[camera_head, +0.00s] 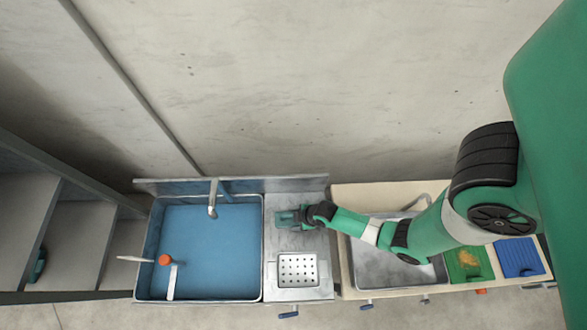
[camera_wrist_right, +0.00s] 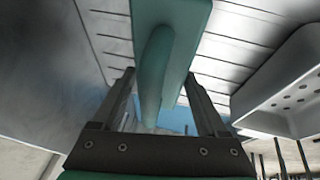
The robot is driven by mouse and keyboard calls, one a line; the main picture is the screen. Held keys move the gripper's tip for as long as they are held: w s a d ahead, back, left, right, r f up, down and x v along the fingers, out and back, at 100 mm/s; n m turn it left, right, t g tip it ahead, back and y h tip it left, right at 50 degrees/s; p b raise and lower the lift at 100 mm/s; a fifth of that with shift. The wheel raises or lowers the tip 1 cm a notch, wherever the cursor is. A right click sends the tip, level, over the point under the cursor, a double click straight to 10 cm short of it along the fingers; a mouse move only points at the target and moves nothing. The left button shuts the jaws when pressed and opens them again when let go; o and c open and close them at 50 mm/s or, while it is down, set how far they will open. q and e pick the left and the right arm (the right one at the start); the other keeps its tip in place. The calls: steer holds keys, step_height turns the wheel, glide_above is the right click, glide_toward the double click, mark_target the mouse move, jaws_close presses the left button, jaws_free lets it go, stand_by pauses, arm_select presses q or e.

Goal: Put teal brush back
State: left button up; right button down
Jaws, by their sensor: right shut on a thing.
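The teal brush (camera_head: 286,217) is in my right gripper (camera_head: 303,214), over the back of the metal drainboard right of the blue sink. In the right wrist view, the teal brush (camera_wrist_right: 170,50) passes between the two fingers of my right gripper (camera_wrist_right: 159,76), which is shut on its handle. The ridged drainboard (camera_wrist_right: 106,42) shows behind the brush. I cannot tell whether the brush touches the board. My left gripper is not in view.
The blue sink (camera_head: 213,255) has a faucet (camera_head: 212,200) at its back and an orange-topped item (camera_head: 164,260) inside. A perforated white tray (camera_head: 297,269) stands in front of the brush. Green (camera_head: 467,263) and blue (camera_head: 518,257) boards lie right. Shelves (camera_head: 75,240) stand left.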

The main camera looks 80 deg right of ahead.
steer(key=shift+w+r, duration=0.1)
steer(key=shift+r, duration=0.05)
steer(key=shift+c, duration=1.8)
jaws_free()
steer(key=shift+f, duration=0.2)
steer(key=o, duration=0.4)
steer(key=shift+c, duration=0.2)
steer(key=shift+r, duration=0.25)
steer(key=p+v, duration=0.4)
steer(key=v, duration=0.8)
